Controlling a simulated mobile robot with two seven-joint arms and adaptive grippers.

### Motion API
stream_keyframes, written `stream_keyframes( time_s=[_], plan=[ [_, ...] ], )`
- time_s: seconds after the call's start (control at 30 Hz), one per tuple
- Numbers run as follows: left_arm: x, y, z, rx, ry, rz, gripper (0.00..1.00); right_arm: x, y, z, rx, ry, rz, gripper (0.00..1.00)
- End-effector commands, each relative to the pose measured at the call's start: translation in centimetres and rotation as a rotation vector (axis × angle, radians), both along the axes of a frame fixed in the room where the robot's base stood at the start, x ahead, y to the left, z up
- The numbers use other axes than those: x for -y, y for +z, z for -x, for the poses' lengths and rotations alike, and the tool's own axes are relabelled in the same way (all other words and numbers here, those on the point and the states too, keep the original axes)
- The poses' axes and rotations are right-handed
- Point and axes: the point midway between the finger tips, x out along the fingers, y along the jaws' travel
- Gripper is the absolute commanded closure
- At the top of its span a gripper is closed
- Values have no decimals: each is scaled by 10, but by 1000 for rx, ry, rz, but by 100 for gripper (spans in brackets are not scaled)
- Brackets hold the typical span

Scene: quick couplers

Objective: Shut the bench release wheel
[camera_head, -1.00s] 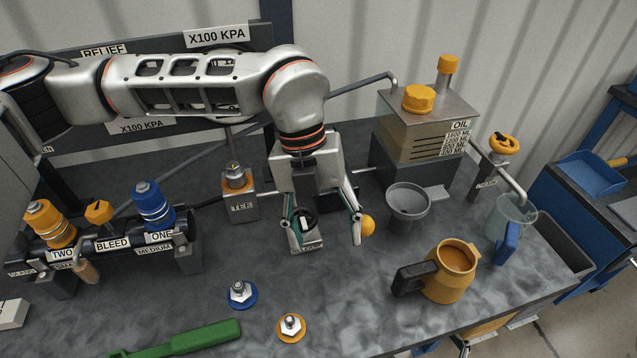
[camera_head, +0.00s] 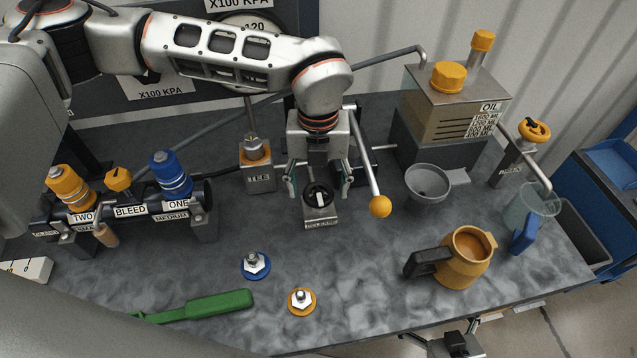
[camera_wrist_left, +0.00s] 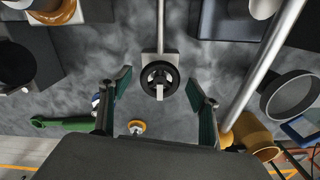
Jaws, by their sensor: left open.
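The bench release wheel, a small black handwheel (camera_head: 318,194) with a white mark across it, sits on a grey labelled block on the bench. It also shows in the left wrist view (camera_wrist_left: 159,78), centred ahead of the fingers. My left gripper (camera_head: 319,184) is open, with its green-padded fingers apart on either side of the wheel in the picture. In the left wrist view the left gripper (camera_wrist_left: 158,86) has nothing between its pads, and no touch with the wheel shows.
A steel lever with a yellow ball (camera_head: 380,206) stands close right of the left gripper. A grey funnel (camera_head: 428,182), an orange jug (camera_head: 466,258) and an oil tank (camera_head: 452,105) are further right. Blue (camera_head: 256,265) and orange (camera_head: 301,301) couplers lie in front.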

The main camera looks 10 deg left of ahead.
Motion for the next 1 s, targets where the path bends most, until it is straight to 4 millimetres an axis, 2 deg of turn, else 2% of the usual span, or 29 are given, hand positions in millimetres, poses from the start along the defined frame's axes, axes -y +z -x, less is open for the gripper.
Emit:
stream_keyframes(
  time_s=[0.27, 0.3, 0.43, 0.77, 1.0],
  plan=[
    [0, -2, 0, 0, -1, 1, 38, 0, 1, -1, 3, 0, 0, 0],
    [0, -2, 0, 0, -1, 1, 44, 0, 1, -2, 3, 0, 0, 0],
    [0, -2, 0, 0, -1, 1, 77, 0, 1, -2, 3, 0, 0, 0],
    [0, -3, 0, 0, -22, 0, 77, 0, -1, -2, 4, 0, -1, 0],
    [1, -4, 0, 1, -133, 0, 77, 0, -12, -1, 3, -1, -1, 0]
  ],
)
